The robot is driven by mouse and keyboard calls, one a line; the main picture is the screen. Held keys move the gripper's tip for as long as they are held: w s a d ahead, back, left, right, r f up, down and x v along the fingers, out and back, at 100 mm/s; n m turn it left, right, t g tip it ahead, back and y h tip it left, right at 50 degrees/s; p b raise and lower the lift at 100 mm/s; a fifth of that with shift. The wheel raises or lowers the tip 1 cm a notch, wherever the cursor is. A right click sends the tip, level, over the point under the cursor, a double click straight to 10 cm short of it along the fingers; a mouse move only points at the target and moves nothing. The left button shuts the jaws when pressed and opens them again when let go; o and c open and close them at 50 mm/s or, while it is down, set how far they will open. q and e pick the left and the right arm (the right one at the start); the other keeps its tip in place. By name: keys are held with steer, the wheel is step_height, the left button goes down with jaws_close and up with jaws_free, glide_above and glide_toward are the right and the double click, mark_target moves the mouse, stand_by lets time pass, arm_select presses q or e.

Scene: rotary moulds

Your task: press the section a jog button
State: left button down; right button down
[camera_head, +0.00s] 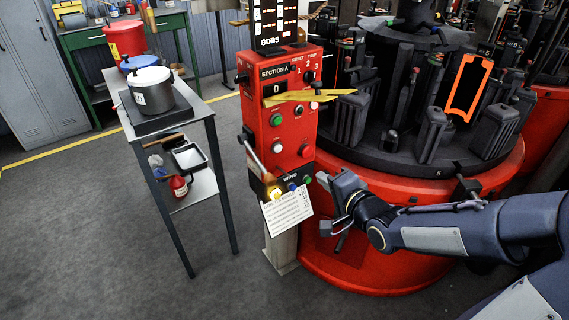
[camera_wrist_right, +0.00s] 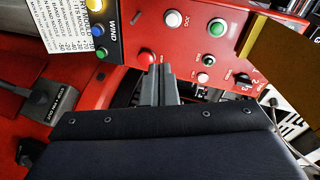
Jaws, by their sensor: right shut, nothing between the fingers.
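The red section A control box (camera_head: 290,120) stands at the middle of the head view, with "SECTION A" near its top. The white jog button (camera_head: 277,146) is on its front, below a green button (camera_head: 276,120). In the right wrist view the white button (camera_wrist_right: 173,18) has the label "JOG" beside it. My right gripper (camera_head: 322,178) is shut and empty, right of the box's lower edge. In the wrist view its fingertips (camera_wrist_right: 160,68) appear just below a red button (camera_wrist_right: 146,58), apart from the jog button. My left gripper is out of view.
A row of coloured buttons (camera_head: 292,187) and a hanging paper card (camera_head: 287,212) sit low on the box. A yellow plate (camera_head: 302,96) sticks out across its front. The mould machine (camera_head: 345,262) stands right, a small table (camera_head: 207,108) left. Floor is clear in front.

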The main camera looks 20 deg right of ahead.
mark_target(279, 149)
steer(key=shift+w+a+f+m+t+y+b, duration=0.15)
steer(key=shift+w+a+f+m+t+y, duration=0.15)
steer(key=shift+w+a+m+y, duration=0.15)
steer(key=shift+w+a+f+m+t+y+b, duration=0.15)
steer(key=shift+w+a+m+t+y, duration=0.15)
steer(key=shift+w+a+m+y, duration=0.1)
steer(key=x, duration=1.4)
steer(key=shift+d+r+p, duration=0.1)
steer(key=shift+p, duration=0.3)
steer(key=shift+s, duration=0.1)
